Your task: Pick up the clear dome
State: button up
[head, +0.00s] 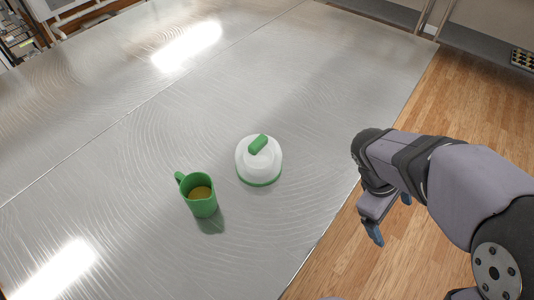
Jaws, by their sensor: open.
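The clear dome (259,162) stands upright on the metal table, near the middle of the head view. It looks whitish and see-through, with a green handle (258,144) on top and a green rim or base at the bottom. I cannot tell whether the green ring is part of the dome or a dish under it. My gripper (389,217) is to the right of the dome, beyond the table's right edge and over the wooden floor. It points downward with blue fingertips, is open and holds nothing. It is well apart from the dome.
A green mug (200,194) with brownish-yellow contents stands just left and in front of the dome, its handle to the upper left. The metal table (120,130) is otherwise bare. Its right edge runs between the dome and my gripper.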

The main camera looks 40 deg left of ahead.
jog(key=w+a+r+n+t, duration=0.1)
jog(key=w+a+n+t, duration=0.15)
jog(key=a+n, duration=0.5)
jog(key=n+t+y, duration=0.3)
jog(key=n+t, duration=0.5)
jog(key=n, duration=0.1)
send_near(252, 148)
jog(key=w+d, duration=0.2)
jog(key=w, duration=0.1)
jog(key=w+d+f, duration=0.1)
jog(key=w+d, duration=0.1)
jog(key=w, duration=0.1)
jog(key=w+d, duration=0.3)
jog(key=shift+w+f+b, duration=0.3)
jog(key=shift+b, duration=0.05)
jog(key=shift+s+a+f+n+t+y, duration=0.15)
jog(key=shift+s+a+f+n+y, duration=0.25)
jog(key=shift+a, duration=0.55)
jog(key=shift+s+a+f+n+t+y, duration=0.1)
jog(key=shift+s+a+n+t+y, duration=0.1)
jog(key=shift+a+n, duration=0.65)
jog(key=shift+s+a+f+n+t+y, duration=0.1)
jog(key=shift+s+a+f+n+y, duration=0.15)
jog(key=shift+a, duration=0.85)
jog(key=shift+p+x, duration=1.2)
jog(key=shift+x, duration=0.9)
jog(key=shift+s+a+f, duration=0.1)
jog(key=shift+f, duration=0.1)
jog(key=shift+c, duration=0.3)
